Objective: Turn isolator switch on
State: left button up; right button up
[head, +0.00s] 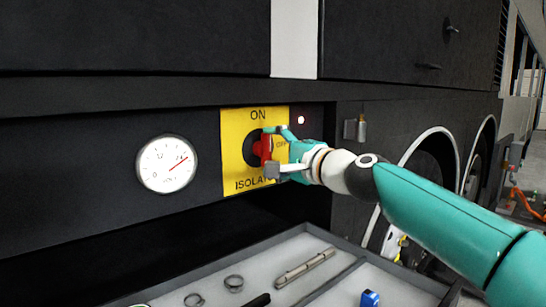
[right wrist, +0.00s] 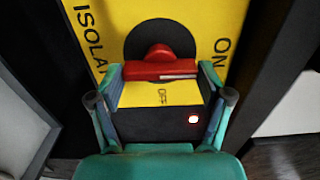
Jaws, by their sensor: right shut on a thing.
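The isolator switch has a red handle (head: 266,148) on a black round base (head: 249,147), mounted on a yellow plate (head: 234,120) marked ON at the top, OFF at the right and ISOLATOR at the bottom. The red bar stands upright in the head view, along the line toward ON. My right gripper (head: 272,151) comes in from the right and is shut on the handle, one finger at its upper end and one at its lower end. In the right wrist view, the handle (right wrist: 160,70) lies between the fingertips (right wrist: 161,76). My left gripper is not in view.
A small red lamp (head: 301,120) is lit right of the plate. A round gauge (head: 167,164) is at the left, its needle pointing up and right. Below is a grey tray (head: 318,240) with clamps, a metal tool (head: 304,268) and a blue item (head: 370,298).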

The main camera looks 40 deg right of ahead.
jog(key=shift+a+f, duration=0.15)
jog(key=shift+f, duration=0.25)
jog(key=o, duration=1.1)
jog(key=shift+c, duration=0.2)
jog(key=shift+o, duration=0.2)
jog(key=shift+r, duration=0.2)
jog(key=shift+s+r, duration=0.1)
jog(key=shift+s, duration=0.05)
jog(key=s+d, duration=0.1)
jog(key=s, duration=1)
jog(key=shift+s, duration=0.35)
